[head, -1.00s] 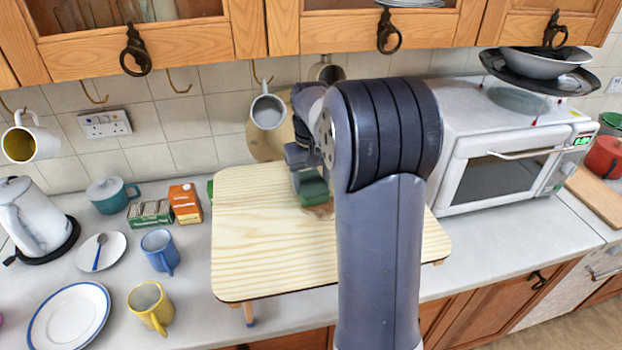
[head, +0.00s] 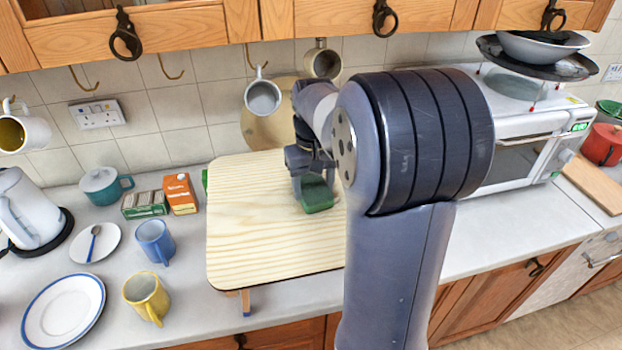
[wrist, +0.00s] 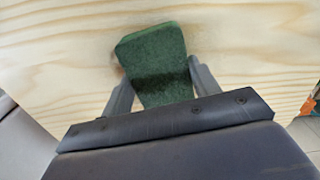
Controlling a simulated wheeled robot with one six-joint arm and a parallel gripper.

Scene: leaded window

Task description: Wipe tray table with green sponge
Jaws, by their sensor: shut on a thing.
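The tray table (head: 255,240) is a pale wooden board on short legs, standing on the counter; its wood grain also fills much of the wrist view (wrist: 250,50). My gripper (head: 312,185) is over the board, right of its middle, partly behind my own arm. It is shut on the green sponge (head: 317,197), which is low at the board's surface. In the wrist view the sponge (wrist: 155,60) sits between both fingers. A faint brownish smudge shows beside the sponge's left edge there. My arm hides the right part of the board.
Left of the tray table stand a blue mug (head: 156,240), a yellow mug (head: 147,297), an orange box (head: 180,193) and a green box (head: 145,205). A microwave (head: 530,140) stands to the right. Mugs hang on the wall behind, including a grey one (head: 263,97).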

